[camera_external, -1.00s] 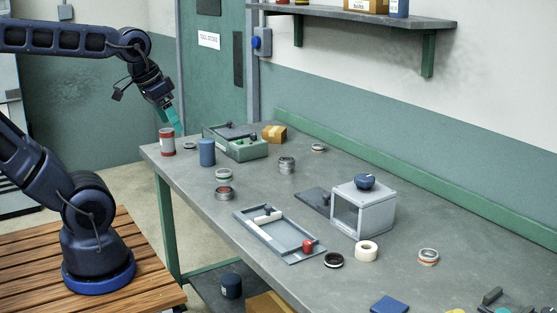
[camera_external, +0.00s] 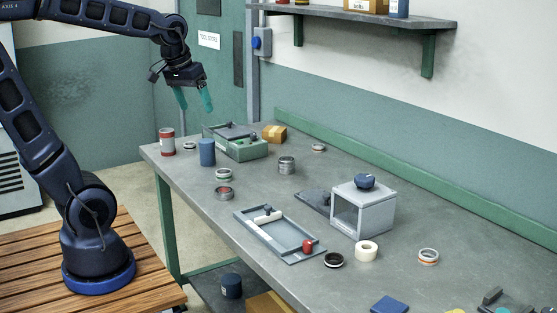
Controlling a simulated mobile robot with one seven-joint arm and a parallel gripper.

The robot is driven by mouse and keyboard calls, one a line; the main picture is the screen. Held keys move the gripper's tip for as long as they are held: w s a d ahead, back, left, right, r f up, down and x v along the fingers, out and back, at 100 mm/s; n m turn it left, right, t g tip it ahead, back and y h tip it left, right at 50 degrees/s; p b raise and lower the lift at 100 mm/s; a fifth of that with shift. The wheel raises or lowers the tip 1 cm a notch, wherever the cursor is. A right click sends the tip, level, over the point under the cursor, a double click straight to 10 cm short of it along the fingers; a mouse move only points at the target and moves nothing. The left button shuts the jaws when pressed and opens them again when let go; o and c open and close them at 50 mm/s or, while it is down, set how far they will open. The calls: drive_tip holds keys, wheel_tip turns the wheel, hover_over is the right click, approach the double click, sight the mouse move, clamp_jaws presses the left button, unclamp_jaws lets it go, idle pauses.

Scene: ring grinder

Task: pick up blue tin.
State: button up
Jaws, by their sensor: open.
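A blue tin (camera_external: 207,152) stands upright on the grey table near its far left end, with nothing in contact with it that I can see. My gripper (camera_external: 194,106) is open and empty, with its teal fingers pointing down. It hangs above the tin and slightly to its left in the picture, clearly apart from it. Another dark blue tin (camera_external: 231,286) stands on the shelf under the table.
A red and grey tin (camera_external: 167,142) stands left of the blue tin, with a small ring (camera_external: 190,146) between. A green box (camera_external: 240,149) stands close on the right. Several rings, a grey tray (camera_external: 262,238) and a grey case (camera_external: 377,214) lie further right.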

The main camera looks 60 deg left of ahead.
drive_tip(key=w+a+f+n+g, duration=0.15)
drive_tip(key=w+a+n, duration=0.25)
drive_tip(key=w+a, duration=0.55)
drive_tip(key=n+g, duration=0.2)
drive_tip(key=n, duration=0.9)
hover_over(208, 141)
wheel_tip(208, 141, down, 19)
drive_tip(key=shift+w+r, duration=0.1)
drive_tip(key=shift+r, duration=0.1)
drive_tip(key=shift+a+f, duration=0.25)
drive_tip(key=shift+f, duration=0.2)
wheel_tip(208, 141, down, 5)
drive_tip(key=shift+a+f, duration=0.2)
drive_tip(key=shift+f, duration=2.5)
drive_tip(key=c, duration=1.2)
drive_tip(key=shift+o, duration=0.2)
